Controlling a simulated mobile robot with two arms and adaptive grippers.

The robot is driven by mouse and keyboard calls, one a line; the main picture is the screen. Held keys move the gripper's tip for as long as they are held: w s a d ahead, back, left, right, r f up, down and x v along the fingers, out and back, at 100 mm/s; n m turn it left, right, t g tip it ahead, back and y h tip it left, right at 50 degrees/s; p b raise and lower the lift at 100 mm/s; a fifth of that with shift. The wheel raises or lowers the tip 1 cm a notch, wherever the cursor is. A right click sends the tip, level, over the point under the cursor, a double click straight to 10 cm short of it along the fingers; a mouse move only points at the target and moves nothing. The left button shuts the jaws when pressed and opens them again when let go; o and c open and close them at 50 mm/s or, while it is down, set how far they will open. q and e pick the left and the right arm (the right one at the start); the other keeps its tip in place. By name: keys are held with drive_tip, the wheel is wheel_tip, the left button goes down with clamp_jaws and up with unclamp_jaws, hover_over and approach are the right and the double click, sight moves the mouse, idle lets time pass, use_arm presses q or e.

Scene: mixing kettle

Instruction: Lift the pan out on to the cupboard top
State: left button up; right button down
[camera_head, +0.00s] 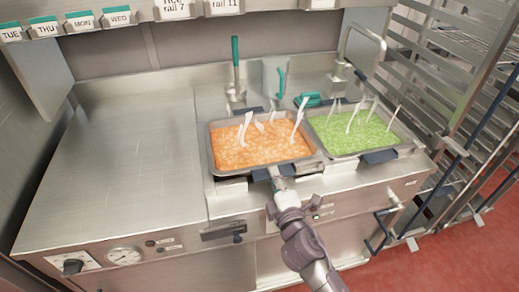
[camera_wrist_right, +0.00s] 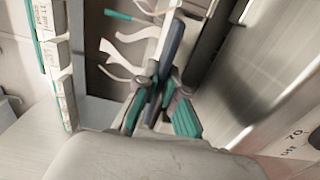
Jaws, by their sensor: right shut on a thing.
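A steel pan (camera_head: 212,152) of orange food stands over the worktop's right part, with several white steaming wisps above it. A second pan (camera_head: 344,150) of green food stands to its right, with a dark blue grip (camera_head: 380,157) at its front. My right gripper (camera_head: 275,176) is at the front edge of the orange pan, shut on its front grip. In the wrist view my right gripper (camera_wrist_right: 158,98) has its teal-padded fingers on either side of a dark blue bar (camera_wrist_right: 171,45). The finger contact is hidden in the head view. My left gripper is not in view.
The cupboard top (camera_head: 125,150) to the left is bare steel. Green-handled tools (camera_head: 235,70) and a tap (camera_head: 345,65) stand behind the pans. A rack (camera_head: 470,90) is at the right. Gauge and knobs (camera_head: 125,255) are on the front panel.

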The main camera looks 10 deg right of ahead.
drive_tip(key=shift+r+p, duration=1.95)
drive_tip(key=shift+r, duration=0.5)
